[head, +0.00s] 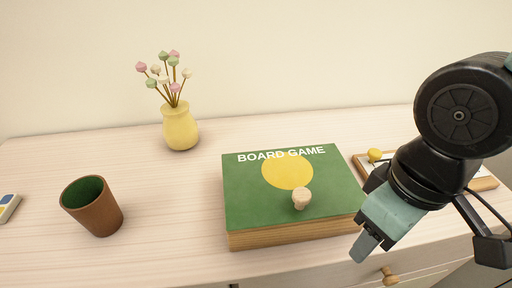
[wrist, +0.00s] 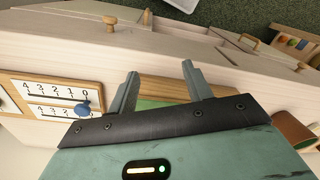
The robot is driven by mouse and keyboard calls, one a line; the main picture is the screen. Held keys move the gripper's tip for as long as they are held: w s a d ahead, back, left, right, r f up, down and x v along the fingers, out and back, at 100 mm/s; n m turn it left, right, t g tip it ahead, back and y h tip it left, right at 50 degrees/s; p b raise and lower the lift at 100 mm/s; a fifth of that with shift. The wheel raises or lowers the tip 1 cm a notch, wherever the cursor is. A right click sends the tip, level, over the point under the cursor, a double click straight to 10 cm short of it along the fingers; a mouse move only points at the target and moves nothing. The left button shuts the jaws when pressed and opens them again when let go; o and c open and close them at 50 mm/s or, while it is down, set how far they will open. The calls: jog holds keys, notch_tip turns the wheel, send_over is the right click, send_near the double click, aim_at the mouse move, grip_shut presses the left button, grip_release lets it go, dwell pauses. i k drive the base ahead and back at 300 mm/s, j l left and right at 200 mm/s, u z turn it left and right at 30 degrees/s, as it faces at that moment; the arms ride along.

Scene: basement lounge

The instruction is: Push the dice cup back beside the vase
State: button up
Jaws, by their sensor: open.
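The dice cup (head: 98,212), brown with a green inside, stands upright on the wooden top at the left. It shows partly at the right edge of the wrist view (wrist: 290,130). The yellow vase (head: 180,128) stands behind it and to its right, with a clear gap between them. The vase holds several pink, green and white flowers. My gripper (head: 366,246) is by the front right corner of the board game box, far to the right of the cup. In the wrist view my gripper (wrist: 160,82) has its fingers apart with nothing held.
A green board game box (head: 245,205) lies between my gripper and the cup, with a wooden peg (head: 301,199) on top. A scoreboard (wrist: 45,98) lies right of the box. A small card-like item (head: 8,207) is at the far left. The top between cup and vase is bare.

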aim_at(89, 199)
jog(key=j+u, duration=0.15)
jog(key=u, duration=0.35)
jog(key=j+u, duration=0.15)
jog(key=u, duration=0.3)
jog(key=j+u, duration=0.15)
jog(key=u, duration=0.35)
